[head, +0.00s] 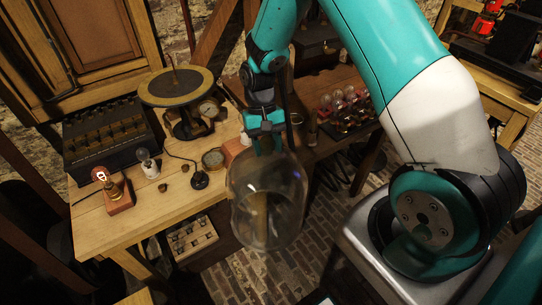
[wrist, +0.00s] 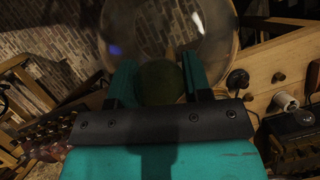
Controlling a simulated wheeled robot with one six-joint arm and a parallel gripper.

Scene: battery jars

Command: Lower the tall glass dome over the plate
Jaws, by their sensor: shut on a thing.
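The tall clear glass dome (head: 283,210) hangs below my gripper (head: 266,147) in the head view, in front of the bench's right end and partly over the brick floor. My gripper is shut on the dome's top knob, a dark round shape (wrist: 160,84) between the fingers (wrist: 157,80) in the wrist view. The glass wall (wrist: 217,30) spreads beyond them. A round dark plate (head: 165,88) with a yellowish rim sits on a stand at the back of the bench, left of the dome and apart from it. A thin rod rises from its middle.
The wooden bench (head: 150,212) holds a dark slotted box (head: 108,138), a lamp on a reddish block (head: 116,192), a white socket with a bulb (head: 150,168) and a round gauge (head: 213,158). Several bulbs stand on a rack (head: 345,112) behind, at right. Brick floor (head: 330,235) lies open below.

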